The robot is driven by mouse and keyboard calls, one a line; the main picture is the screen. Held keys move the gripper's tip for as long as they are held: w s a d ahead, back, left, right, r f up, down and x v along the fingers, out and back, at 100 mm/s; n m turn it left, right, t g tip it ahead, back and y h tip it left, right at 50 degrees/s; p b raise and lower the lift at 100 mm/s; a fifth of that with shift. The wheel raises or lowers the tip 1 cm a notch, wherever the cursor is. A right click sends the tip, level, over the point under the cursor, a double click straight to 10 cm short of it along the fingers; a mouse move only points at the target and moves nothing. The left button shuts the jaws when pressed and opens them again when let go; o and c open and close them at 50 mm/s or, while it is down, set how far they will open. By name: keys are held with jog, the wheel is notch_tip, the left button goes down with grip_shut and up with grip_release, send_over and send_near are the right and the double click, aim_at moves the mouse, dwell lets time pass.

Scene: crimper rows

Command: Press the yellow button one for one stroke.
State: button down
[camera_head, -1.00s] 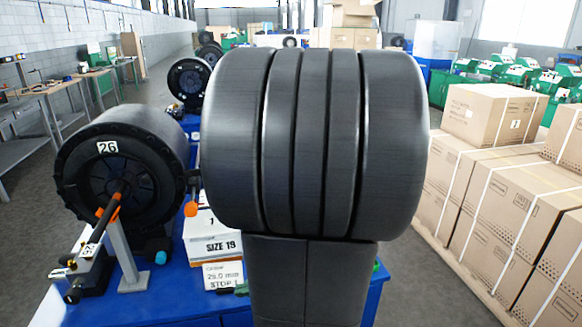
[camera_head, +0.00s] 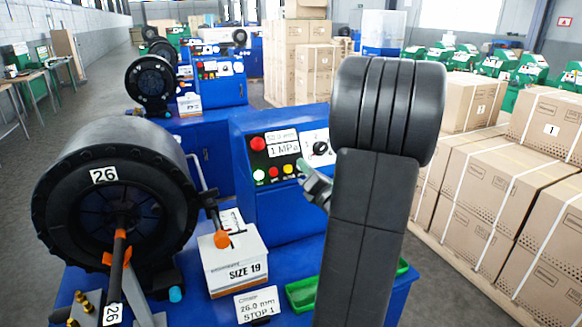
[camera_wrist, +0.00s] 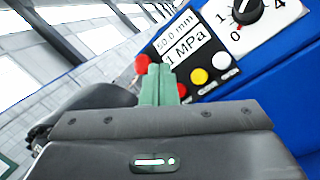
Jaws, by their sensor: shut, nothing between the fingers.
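The yellow button (camera_head: 288,168) is in the lower row of the blue machine's control panel, just right of a small red button (camera_head: 273,171). It also shows in the wrist view (camera_wrist: 199,76), between the small red button (camera_wrist: 183,90) and a white button (camera_wrist: 221,60). I cannot tell the remaining gap to the panel.
A big red button (camera_head: 258,144) and a black knob (camera_head: 320,148) are on the same panel. A SIZE 19 box (camera_head: 235,267), a green tray (camera_head: 301,293) and a black crimper head (camera_head: 112,200) stand nearby. Cartons (camera_head: 484,165) fill the right.

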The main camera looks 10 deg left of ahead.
aim_at(288, 169)
jog(key=shift+d, duration=0.1)
jog(key=shift+w, duration=0.1)
jog(key=w+a+f+b, duration=0.3)
jog(key=w+a+f, duration=0.1)
jog(key=w, duration=0.2)
jog(key=shift+f+b, duration=0.35)
jog(key=shift+f, duration=0.05)
jog(key=shift+a+f, duration=0.1)
dwell(2.0)
jog(key=shift+w+a+f, duration=0.15)
jog(key=shift+w, duration=0.1)
jog(key=shift+w+a+f+b, duration=0.25)
jog(key=shift+w+b, duration=0.05)
jog(key=shift+b, duration=0.25)
dwell(0.7)
jog(key=shift+s+d+r, duration=0.4)
jog(key=shift+s+r, duration=0.05)
jog(key=shift+s, duration=0.15)
